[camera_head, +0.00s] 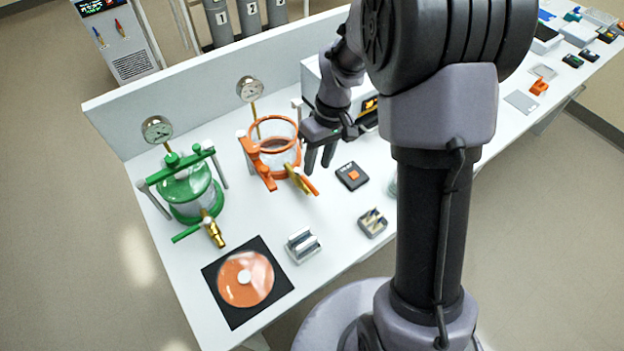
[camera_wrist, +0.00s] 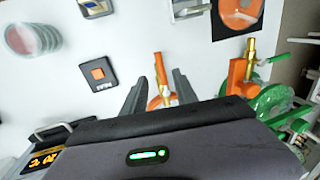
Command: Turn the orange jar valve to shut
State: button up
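The orange jar (camera_head: 273,155) is a clear vessel with an orange rim and clamp bar, standing near the back of the bench. Its brass valve (camera_head: 295,181) sticks out at the front with an orange handle (camera_head: 309,184). The handle lies roughly along the brass body. My gripper (camera_head: 321,163) hangs just right of the jar and valve, fingers down.
A green jar (camera_head: 187,188) with a brass valve stands left. An orange disc (camera_head: 238,285) lies on a black mat (camera_head: 272,289) at the front. A black box with an orange button (camera_head: 352,175) and small metal holders (camera_head: 302,245) lie right and in front.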

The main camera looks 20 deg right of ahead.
aim_at(312, 186)
jog(key=f, duration=0.2)
jog(key=a+f+b, duration=0.1)
jog(key=f, duration=0.4)
jog(key=shift+s+a, duration=0.15)
jog(key=shift+s, duration=0.1)
jog(key=shift+r, duration=0.1)
grip_shut()
dwell(0.9)
